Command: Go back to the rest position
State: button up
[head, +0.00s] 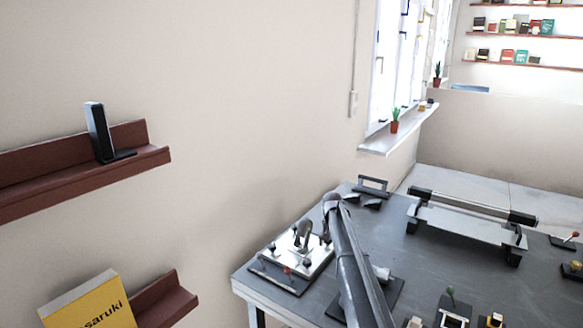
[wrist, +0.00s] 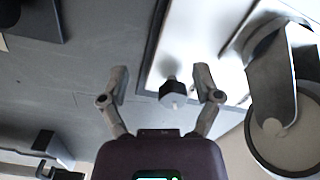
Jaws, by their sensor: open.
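My gripper (wrist: 160,85) is open in the wrist view, its two fingers spread apart with nothing held between them. A black knob with a pale tip (wrist: 172,92) shows between the fingers; whether they touch it I cannot tell. The knob is by the edge of a white plate (wrist: 195,45). In the head view my arm reaches over the dark grey table (head: 340,215). A white panel with small knobs on a dark base (head: 288,277) lies at the table's left corner. I cannot make out the fingers clearly in the head view.
A long rail-like device (head: 470,222) stands at the table's back right. A black-handled piece (head: 372,187) stands at the back edge. Small joystick pieces (head: 452,312) are at the front right. Wall shelves hold a black stand (head: 99,132) and a yellow book (head: 88,305).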

jog(key=s+r+n+p, duration=0.1)
jog(key=s+r+p, duration=0.1)
jog(key=s, duration=1.8)
jog(key=s+r+n+p, duration=0.2)
jog(key=s+r+p, duration=0.1)
jog(key=s, duration=1.8)
jog(key=shift+a+r, duration=0.15)
jog(key=shift+r, duration=0.25)
